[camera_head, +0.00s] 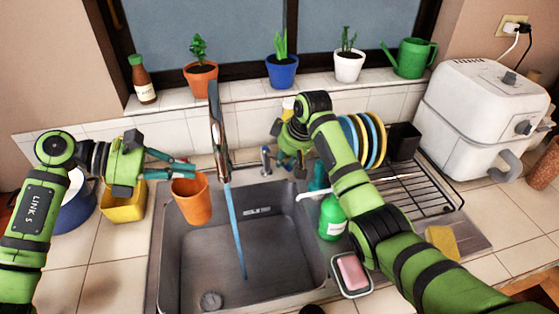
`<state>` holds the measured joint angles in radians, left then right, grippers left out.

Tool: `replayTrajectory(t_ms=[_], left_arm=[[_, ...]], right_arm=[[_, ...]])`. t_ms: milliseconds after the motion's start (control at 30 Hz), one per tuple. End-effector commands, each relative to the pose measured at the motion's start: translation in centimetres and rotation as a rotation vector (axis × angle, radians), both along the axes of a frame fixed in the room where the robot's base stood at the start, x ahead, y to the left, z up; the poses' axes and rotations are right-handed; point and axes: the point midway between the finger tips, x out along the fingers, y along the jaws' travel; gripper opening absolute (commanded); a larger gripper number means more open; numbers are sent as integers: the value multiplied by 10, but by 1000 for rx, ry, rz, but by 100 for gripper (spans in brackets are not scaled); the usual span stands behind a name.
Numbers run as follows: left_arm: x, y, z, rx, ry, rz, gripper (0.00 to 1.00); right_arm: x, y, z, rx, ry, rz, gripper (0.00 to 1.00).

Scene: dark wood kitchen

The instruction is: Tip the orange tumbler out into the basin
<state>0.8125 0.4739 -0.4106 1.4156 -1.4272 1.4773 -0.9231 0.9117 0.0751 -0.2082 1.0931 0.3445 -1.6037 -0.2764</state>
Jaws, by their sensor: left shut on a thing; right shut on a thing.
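The orange tumbler (194,204) hangs over the left part of the basin (290,262), close to upright with a slight lean. My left gripper (180,170) is shut on it near the rim. Its contents cannot be made out. My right gripper (318,175) points down at the top of a green pump bottle (332,219) by the basin's right edge and looks shut on it. My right arm partly hides this contact.
A tall tap (216,128) stands behind the basin; a blue stream (236,235) falls from it, right of the tumbler. A yellow container (122,205) sits left. A soap dish (351,275) and a dish rack (425,195) are right. The basin floor looks clear.

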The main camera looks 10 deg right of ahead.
Motion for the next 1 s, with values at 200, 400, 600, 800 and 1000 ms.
replayTrajectory(t_ms=[200,400,600,800,1000], left_arm=[[0,0,0,0,0,0,0],[0,0,0,0,0,0,0],[0,0,0,0,0,0,0],[0,0,0,0,0,0,0],[0,0,0,0,0,0,0]], right_arm=[[1,-2,0,-1,-1,27,0],[1,-2,0,-2,-1,25,42],[1,-2,0,-1,-1,24,46],[0,-2,3,-1,-2,24,46],[-8,-8,30,-2,-8,23,46]])
